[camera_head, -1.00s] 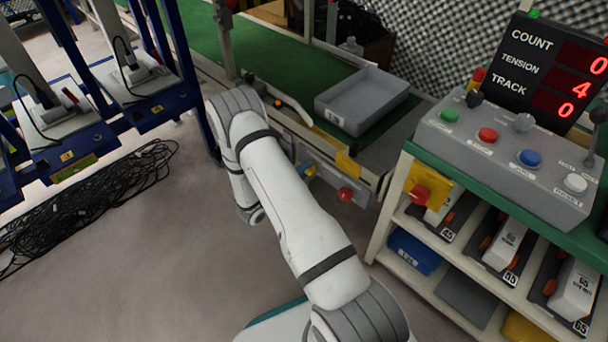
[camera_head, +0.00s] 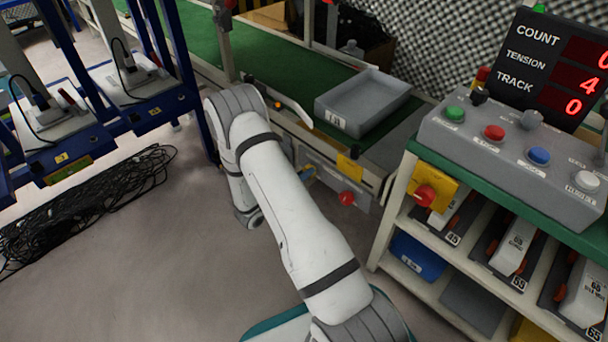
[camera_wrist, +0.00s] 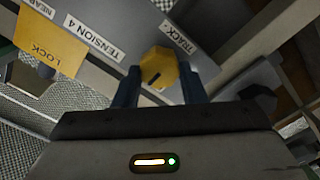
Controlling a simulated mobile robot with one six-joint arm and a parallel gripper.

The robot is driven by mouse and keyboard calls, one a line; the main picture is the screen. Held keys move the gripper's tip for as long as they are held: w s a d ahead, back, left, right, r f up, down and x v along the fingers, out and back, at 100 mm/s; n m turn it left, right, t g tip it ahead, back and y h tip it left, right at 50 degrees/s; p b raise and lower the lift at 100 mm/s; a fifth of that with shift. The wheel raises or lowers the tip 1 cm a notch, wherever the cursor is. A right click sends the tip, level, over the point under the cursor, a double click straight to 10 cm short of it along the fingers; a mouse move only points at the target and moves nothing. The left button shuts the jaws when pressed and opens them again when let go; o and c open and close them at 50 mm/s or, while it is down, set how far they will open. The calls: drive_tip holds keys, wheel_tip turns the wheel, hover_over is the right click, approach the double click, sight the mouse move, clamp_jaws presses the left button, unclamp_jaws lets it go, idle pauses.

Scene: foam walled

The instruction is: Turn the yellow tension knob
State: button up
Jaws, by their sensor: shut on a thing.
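The yellow tension knob (camera_wrist: 158,68) shows in the wrist view on a grey panel, below a label reading "TENSION 4" (camera_wrist: 93,37). A short dark mark shows on its face. My gripper (camera_wrist: 160,88) has one blue finger on each side of the knob and is shut on it. In the head view, my white arm reaches to the conveyor's side panel and hides most of the knob. The display (camera_head: 548,68) there reads COUNT 0, TENSION 4 and TRACK 0.
A yellow LOCK plate (camera_wrist: 45,47) and a TRACK label (camera_wrist: 179,39) are near the knob. A red knob (camera_head: 347,198) is to the right on the conveyor side. A grey bin (camera_head: 362,101) sits on the conveyor. A control console (camera_head: 470,150) stands on the right shelf.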

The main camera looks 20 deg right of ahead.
drive_tip(key=shift+w+a, duration=0.1)
drive_tip(key=shift+w, duration=0.05)
drive_tip(key=o, duration=1)
drive_tip(key=shift+p+v, duration=1.3)
drive_tip(key=shift+v, duration=2.6)
